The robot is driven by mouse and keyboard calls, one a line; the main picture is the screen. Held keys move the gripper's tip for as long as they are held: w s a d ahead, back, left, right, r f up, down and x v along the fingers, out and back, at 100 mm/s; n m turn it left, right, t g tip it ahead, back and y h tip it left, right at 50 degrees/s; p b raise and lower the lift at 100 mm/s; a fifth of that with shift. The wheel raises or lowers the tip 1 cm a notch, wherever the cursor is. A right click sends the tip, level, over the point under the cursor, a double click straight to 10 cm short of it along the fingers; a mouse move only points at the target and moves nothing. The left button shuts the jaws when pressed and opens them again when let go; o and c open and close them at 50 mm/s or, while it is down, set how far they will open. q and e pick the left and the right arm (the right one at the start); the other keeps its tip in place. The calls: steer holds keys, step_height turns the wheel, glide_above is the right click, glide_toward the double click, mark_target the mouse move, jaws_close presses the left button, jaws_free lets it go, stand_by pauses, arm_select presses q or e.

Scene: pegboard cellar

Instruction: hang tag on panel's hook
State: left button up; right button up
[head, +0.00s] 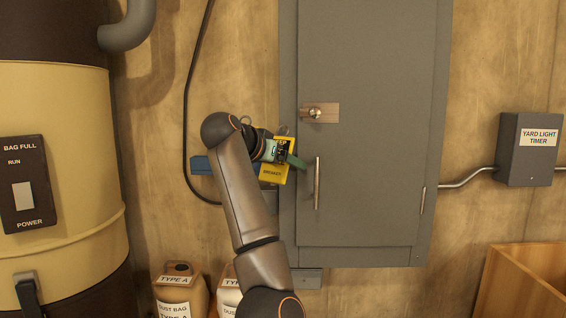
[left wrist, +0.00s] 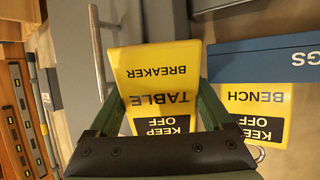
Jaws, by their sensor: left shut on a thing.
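The yellow tag (head: 272,174) reads "KEEP OFF TABLE BREAKER" in the left wrist view (left wrist: 160,60), where the lettering is upside down. My left gripper (head: 284,153) is shut on it, with a green finger along each side. It holds the tag beside the left edge of the grey panel (head: 372,180), left of the door handle (head: 317,183). A metal fitting on a tan plate (head: 317,113) is up and right of the gripper; it looks like the hook, but its shape is too small to tell. My right gripper is not in view.
A blue board (head: 203,166) on the wall is partly hidden behind my left arm. Another yellow tag (left wrist: 258,108), reading "KEEP OFF BENCH", is below it in the left wrist view.

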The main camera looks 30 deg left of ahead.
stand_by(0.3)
arm_select(q)
steer(key=o, duration=1.2)
steer(key=shift+o, duration=0.2)
steer(key=b+v, duration=0.3)
steer(key=v, duration=0.9)
steer(key=shift+s+r+b, duration=0.15)
steer(key=shift+s+b, duration=0.1)
steer(key=shift+b, duration=0.1)
